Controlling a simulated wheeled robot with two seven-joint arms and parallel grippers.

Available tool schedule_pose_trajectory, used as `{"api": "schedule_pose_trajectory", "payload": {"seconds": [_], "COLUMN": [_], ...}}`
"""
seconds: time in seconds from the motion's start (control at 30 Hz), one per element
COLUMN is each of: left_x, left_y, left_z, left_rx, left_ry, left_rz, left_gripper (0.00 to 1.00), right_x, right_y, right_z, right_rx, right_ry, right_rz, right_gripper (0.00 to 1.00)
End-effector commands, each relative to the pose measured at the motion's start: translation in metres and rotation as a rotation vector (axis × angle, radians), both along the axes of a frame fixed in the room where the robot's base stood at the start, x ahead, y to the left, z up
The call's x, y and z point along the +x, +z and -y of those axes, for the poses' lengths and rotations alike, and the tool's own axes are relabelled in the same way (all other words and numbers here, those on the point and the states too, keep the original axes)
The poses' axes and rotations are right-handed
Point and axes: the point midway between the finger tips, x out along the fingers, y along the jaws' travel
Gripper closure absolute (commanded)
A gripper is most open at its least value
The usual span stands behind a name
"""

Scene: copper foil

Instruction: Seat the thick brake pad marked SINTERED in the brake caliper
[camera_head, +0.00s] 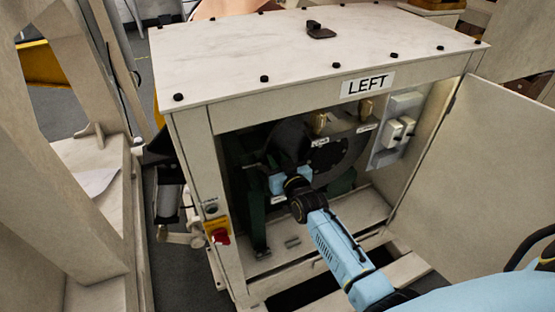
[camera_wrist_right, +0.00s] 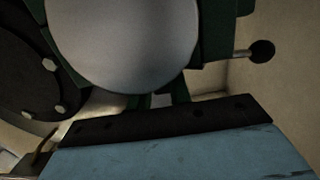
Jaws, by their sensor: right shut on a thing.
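My right gripper (camera_head: 282,183) reaches into the open cabinet at the dark brake assembly (camera_head: 291,142). Its fingertips, and whatever they are shut on, are hidden, so I cannot tell whether it is the SINTERED pad. The gripper's blue body with a black front edge fills the bottom of the right wrist view (camera_wrist_right: 165,145). Just beyond it is a large smooth grey round face (camera_wrist_right: 122,40) in dark green metalwork (camera_wrist_right: 218,38). I cannot tell for certain which part is the caliper. No pad or SINTERED marking is readable. My left gripper is not in view.
The cabinet (camera_head: 320,50) has a white top and a LEFT label (camera_head: 367,85). Its open door (camera_head: 480,165) stands at the right. A black-knobbed pin (camera_wrist_right: 261,52) and a dark bolted disc (camera_wrist_right: 30,75) flank the grey face. A red switch (camera_head: 220,236) is on the front left post.

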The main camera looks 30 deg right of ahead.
Motion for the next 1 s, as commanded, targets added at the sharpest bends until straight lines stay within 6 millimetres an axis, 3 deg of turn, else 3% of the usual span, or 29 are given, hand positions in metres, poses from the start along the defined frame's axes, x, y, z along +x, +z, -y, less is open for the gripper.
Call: {"api": "schedule_pose_trajectory", "payload": {"seconds": [0.1,0.13,0.3,0.67,0.83,1.0], "left_x": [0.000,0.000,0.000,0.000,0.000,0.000], "left_y": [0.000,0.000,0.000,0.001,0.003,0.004], "left_z": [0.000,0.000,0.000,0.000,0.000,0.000], "left_rx": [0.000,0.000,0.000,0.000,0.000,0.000], "left_ry": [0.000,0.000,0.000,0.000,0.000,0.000], "left_rz": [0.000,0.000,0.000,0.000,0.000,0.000], "left_gripper": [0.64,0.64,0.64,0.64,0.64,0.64], "right_x": [0.001,0.001,0.000,-0.004,-0.025,-0.061], "right_y": [0.002,0.002,0.001,0.000,0.002,0.004], "right_z": [0.000,0.000,0.000,0.000,-0.001,-0.003], "right_rx": [0.000,0.000,0.000,0.000,0.000,0.000], "right_ry": [0.000,0.000,0.000,0.000,0.000,0.000], "right_rz": [0.003,0.003,0.002,-0.002,-0.001,-0.002], "right_gripper": [1.00,0.78,0.55,0.55,0.55,0.55]}}
